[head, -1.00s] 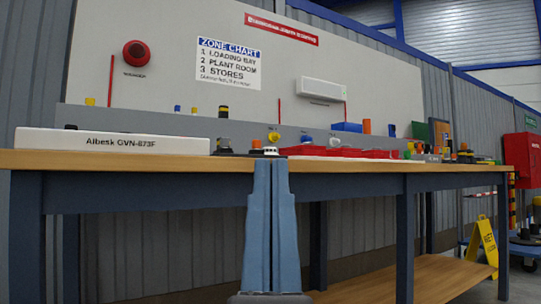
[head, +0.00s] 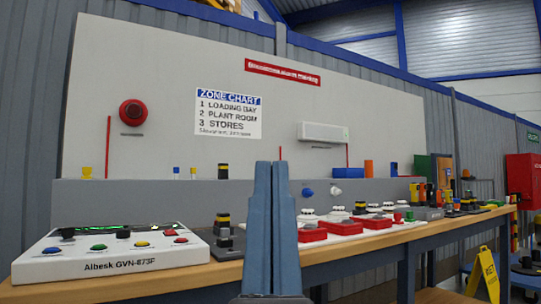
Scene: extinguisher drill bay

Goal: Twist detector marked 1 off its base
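Several small white round units, which look like detectors, stand in a row on the bench right of centre; the nearest white unit (head: 308,216) is just right of my gripper in the picture. I cannot read a number on any of them, so I cannot tell which is marked 1. Red boxes (head: 312,233) stand in front of the white units. My gripper (head: 272,163) points up in the middle of the picture, its two blue fingers together with nothing visible between them. It appears in front of the bench, apart from the white units, and hides part of the bench top.
A white panel marked Albesk GVN-873F (head: 112,256) with coloured buttons lies on the bench at left. A black and yellow stacked unit (head: 222,230) stands beside it. A zone chart (head: 228,113) hangs behind. A yellow floor sign (head: 488,272) stands at right.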

